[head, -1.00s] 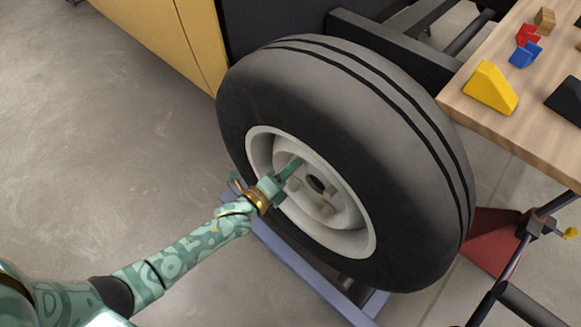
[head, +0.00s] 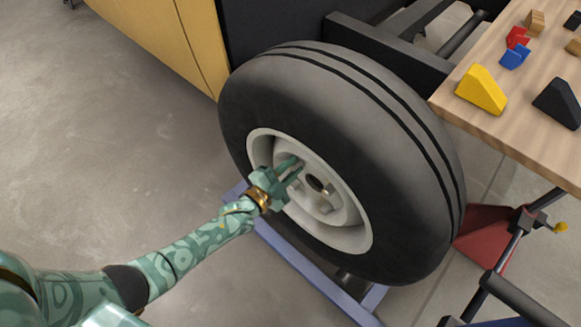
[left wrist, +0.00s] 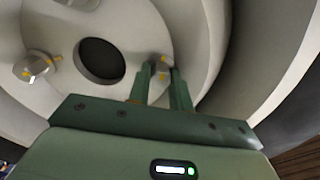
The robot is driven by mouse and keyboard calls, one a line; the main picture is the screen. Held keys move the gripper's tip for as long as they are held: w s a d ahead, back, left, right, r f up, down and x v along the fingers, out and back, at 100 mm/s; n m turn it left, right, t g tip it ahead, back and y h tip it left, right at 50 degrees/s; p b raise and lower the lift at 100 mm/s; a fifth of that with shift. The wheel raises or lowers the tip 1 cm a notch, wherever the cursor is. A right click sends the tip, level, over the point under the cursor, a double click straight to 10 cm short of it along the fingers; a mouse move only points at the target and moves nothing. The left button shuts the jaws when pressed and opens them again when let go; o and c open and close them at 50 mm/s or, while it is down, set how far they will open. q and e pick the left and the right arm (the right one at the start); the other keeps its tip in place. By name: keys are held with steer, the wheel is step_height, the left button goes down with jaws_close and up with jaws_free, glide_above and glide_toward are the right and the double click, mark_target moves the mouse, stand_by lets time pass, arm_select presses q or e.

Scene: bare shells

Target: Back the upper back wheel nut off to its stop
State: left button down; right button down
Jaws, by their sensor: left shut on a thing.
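The wheel (head: 340,110) has a dark tyre and a pale rim, with a round centre hole (head: 314,183) in its hub. My left gripper (head: 295,167) reaches into the rim from the left, at the upper left of the hub. In the left wrist view its two fingers (left wrist: 160,80) are shut on a grey wheel nut (left wrist: 160,64) with yellow marks, beside the centre hole (left wrist: 101,60). Another yellow-marked nut (left wrist: 36,66) stands across the hole. The fingers mostly hide the held nut in the head view. My right gripper is not in view.
A wooden table (head: 545,150) at the right carries a yellow wedge (head: 481,90), a black wedge (head: 558,103) and small blocks. A blue-grey frame (head: 300,265) lies under the wheel. A yellow panel (head: 160,35) stands behind left. The floor at left is clear.

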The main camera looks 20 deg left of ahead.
arm_select(q)
steer(key=n, duration=0.5)
steer(key=shift+n+p, duration=0.3)
steer(key=shift+p, duration=0.1)
steer(key=n, duration=0.3)
steer(key=shift+f+n, duration=0.1)
steer(key=shift+n, duration=1.2)
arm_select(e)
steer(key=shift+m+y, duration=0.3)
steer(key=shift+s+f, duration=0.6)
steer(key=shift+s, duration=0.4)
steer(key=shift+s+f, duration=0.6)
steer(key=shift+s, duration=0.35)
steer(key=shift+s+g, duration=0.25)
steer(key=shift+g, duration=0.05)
arm_select(q)
steer(key=c, duration=1.3)
jaws_free()
steer(key=shift+o, duration=0.2)
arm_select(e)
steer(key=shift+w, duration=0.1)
